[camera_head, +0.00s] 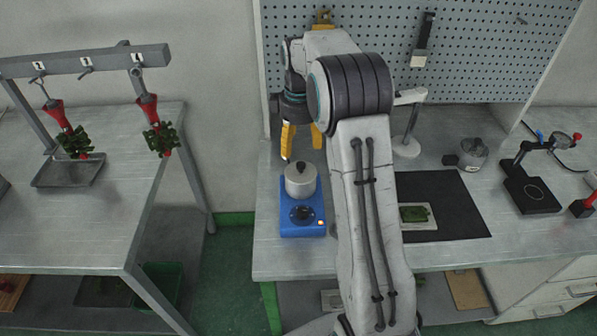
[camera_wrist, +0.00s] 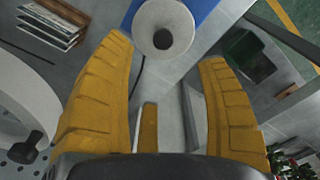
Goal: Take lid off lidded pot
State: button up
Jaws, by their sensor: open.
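The lidded pot (camera_head: 300,184) is a small silvery pot with a dark knob on its lid (camera_head: 300,168). It stands upright on a blue hot plate (camera_head: 303,221) near the left front of the workbench. In the wrist view, the lid (camera_wrist: 151,19) and its dark knob (camera_wrist: 162,39) show at the top, beyond the fingertips. My gripper (camera_head: 302,150) has yellow fingers, and is open and empty. It hangs just behind and above the pot, apart from the lid. In the wrist view, the gap of my gripper (camera_wrist: 168,48) lies near the knob.
A dark mat (camera_head: 455,205) with a green block (camera_head: 414,214) lies right of my arm. A white stand (camera_head: 407,146) is behind it. A grey pot (camera_head: 472,153) stands farther right. A pegboard (camera_head: 480,55) rises behind the bench. The left table (camera_head: 95,225) is across a gap.

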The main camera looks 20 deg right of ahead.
aim_at(302, 162)
jog(key=shift+s+a+n+g, duration=0.15)
jog(key=shift+s+n, duration=0.1)
jog(key=shift+n, duration=0.45)
jog(key=shift+s+n+g, duration=0.15)
jog(key=shift+s+n, duration=0.1)
jog(key=shift+n, duration=0.45)
jog(key=shift+f+n, duration=0.15)
jog(key=shift+n, duration=0.15)
jog(key=shift+d+f+p, duration=0.15)
jog(key=shift+d+f, duration=0.05)
jog(key=shift+f, duration=1.6)
jog(key=shift+d+f+p, duration=0.15)
jog(key=shift+d+f, duration=0.05)
jog(key=shift+f, duration=1.55)
grip_shut()
